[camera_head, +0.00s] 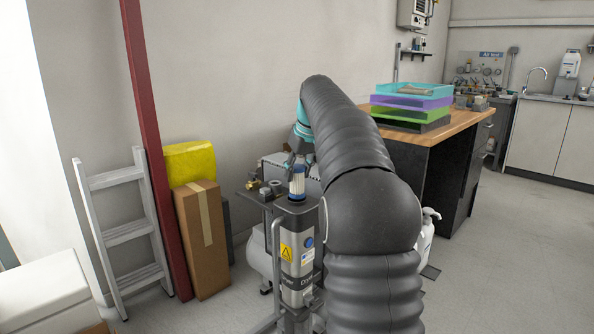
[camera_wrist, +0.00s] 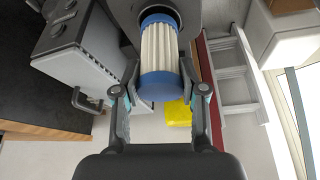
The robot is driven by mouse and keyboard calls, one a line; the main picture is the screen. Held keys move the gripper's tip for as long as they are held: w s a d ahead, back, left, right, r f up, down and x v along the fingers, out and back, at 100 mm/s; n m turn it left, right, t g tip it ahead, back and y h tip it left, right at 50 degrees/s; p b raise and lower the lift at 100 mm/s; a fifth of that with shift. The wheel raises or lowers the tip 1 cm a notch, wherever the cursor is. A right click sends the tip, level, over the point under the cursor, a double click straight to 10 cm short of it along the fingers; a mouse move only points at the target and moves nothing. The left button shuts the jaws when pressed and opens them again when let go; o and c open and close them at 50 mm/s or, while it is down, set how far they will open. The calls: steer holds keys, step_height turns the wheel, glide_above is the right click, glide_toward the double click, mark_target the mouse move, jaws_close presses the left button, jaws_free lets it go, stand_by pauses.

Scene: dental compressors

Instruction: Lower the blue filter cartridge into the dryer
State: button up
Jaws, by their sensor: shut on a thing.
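The filter cartridge (camera_head: 298,182) is white and pleated with blue ends. It stands roughly upright over the top of the dryer (camera_head: 299,250), a grey cylinder with a yellow warning label. My gripper (camera_head: 299,160) is above it, shut on its upper end. In the wrist view my gripper (camera_wrist: 160,93) has a finger on each side of the near blue cap, and the pleated cartridge (camera_wrist: 160,48) runs away to its other blue end, beside the dark grey dryer housing (camera_wrist: 122,12). I cannot tell whether the lower end is inside the opening.
My arm hides part of the dryer's right side. Brass fittings (camera_head: 256,185) stand left of the dryer's top. A cardboard box (camera_head: 202,240), a ladder (camera_head: 125,232) and a red post (camera_head: 152,140) are to the left. A workbench (camera_head: 440,160) with stacked coloured trays (camera_head: 410,103) is behind right.

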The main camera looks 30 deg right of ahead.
mark_target(298, 189)
steer(key=shift+f+b, duration=0.3)
steer(key=shift+f, duration=0.1)
steer(key=shift+f+b, duration=1.4)
steer(key=shift+f, duration=0.85)
steer(key=shift+r, duration=0.15)
steer(key=shift+r+p, duration=0.6)
steer(key=shift+p, duration=0.3)
steer(key=shift+f, duration=0.15)
stand_by(0.3)
steer(key=shift+f+b, duration=0.35)
steer(key=shift+f, duration=0.35)
steer(key=o, duration=1.3)
